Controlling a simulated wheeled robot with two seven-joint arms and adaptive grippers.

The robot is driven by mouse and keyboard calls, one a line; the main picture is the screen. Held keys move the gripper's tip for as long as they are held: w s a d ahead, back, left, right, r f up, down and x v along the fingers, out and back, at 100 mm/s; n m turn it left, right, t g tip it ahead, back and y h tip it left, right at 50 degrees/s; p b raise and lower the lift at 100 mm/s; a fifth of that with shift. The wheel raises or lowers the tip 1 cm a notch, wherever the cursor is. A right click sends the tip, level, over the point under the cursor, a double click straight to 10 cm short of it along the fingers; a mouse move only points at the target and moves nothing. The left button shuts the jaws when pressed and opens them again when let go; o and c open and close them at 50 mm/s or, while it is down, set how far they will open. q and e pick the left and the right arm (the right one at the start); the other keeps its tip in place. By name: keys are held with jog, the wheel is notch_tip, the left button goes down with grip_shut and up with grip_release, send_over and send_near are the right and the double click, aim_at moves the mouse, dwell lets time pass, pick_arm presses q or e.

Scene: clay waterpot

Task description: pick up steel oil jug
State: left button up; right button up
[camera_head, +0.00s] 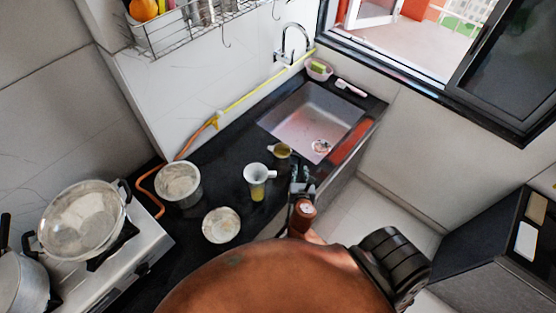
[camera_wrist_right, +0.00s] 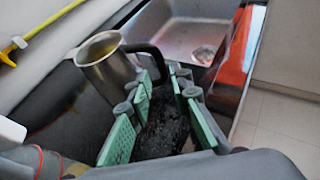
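The steel oil jug (camera_head: 281,150) stands on the dark counter just left of the sink's near corner. In the right wrist view the jug (camera_wrist_right: 108,67) is upright, with a steel body and a black handle (camera_wrist_right: 152,53) pointing toward my gripper. My right gripper (camera_head: 301,186) is in front of the jug, low over the counter. In the wrist view the green-padded fingers of my right gripper (camera_wrist_right: 166,85) are apart, with the handle's end at the fingertips. I cannot tell whether they touch it. My left gripper is not in view.
A pale cup (camera_head: 257,178) stands close to the left of my right gripper. A bowl (camera_head: 221,224) and a pot (camera_head: 179,184) are further left, near the stove (camera_head: 135,255). The sink (camera_head: 312,118) lies beyond the jug. A wire rack (camera_head: 190,28) hangs above.

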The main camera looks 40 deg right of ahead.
aim_at(299, 161)
jog(key=shift+w+d+f+n, duration=0.15)
jog(key=shift+w+d, duration=0.1)
jog(key=shift+w, duration=0.3)
jog(key=shift+w+d+f+n, duration=0.15)
jog(key=shift+w+d, duration=0.05)
jog(key=shift+w, duration=0.3)
jog(key=x, duration=0.5)
jog(key=shift+w+d, duration=0.1)
jog(key=shift+d, duration=0.25)
jog(key=shift+a, duration=0.1)
jog(key=shift+c, duration=0.4)
grip_shut()
jog(key=shift+r, duration=0.1)
